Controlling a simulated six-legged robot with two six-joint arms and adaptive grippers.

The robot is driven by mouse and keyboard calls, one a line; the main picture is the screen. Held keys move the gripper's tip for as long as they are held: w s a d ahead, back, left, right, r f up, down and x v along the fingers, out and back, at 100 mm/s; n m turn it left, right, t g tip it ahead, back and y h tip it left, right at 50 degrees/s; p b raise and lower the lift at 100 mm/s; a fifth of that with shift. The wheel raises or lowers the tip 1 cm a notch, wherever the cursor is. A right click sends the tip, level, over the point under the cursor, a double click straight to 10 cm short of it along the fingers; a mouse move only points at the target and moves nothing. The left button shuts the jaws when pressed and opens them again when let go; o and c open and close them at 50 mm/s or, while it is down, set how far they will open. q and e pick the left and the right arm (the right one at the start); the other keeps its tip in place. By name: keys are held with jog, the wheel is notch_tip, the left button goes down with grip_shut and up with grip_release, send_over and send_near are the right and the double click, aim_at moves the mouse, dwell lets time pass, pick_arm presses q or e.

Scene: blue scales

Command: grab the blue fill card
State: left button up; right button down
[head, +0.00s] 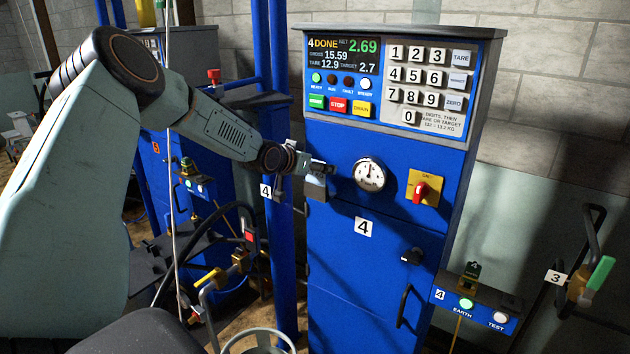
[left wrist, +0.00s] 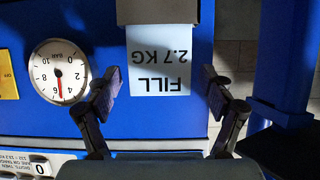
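My left gripper (left wrist: 161,76) is open, with one finger on each side of the card and a gap showing at both. In the head view my left gripper (head: 318,168) is at a grey box (head: 316,189) on the scale cabinet (head: 340,240), left of the round gauge. I cannot make out the card there. My right gripper is not in view.
The gauge (head: 369,175) and a red knob on a yellow plate (head: 424,187) sit right of my gripper. The display (head: 345,57) reads 4 DONE and 2.69. Blue posts (head: 281,230) stand close on the left. A black door handle (head: 403,306) juts out below.

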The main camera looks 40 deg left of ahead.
pick_arm(q)
jog(key=shift+d, duration=0.1)
jog(key=shift+c, duration=1.4)
jog(key=shift+w, duration=0.1)
jog(key=c, duration=0.6)
jog(key=shift+c, duration=0.2)
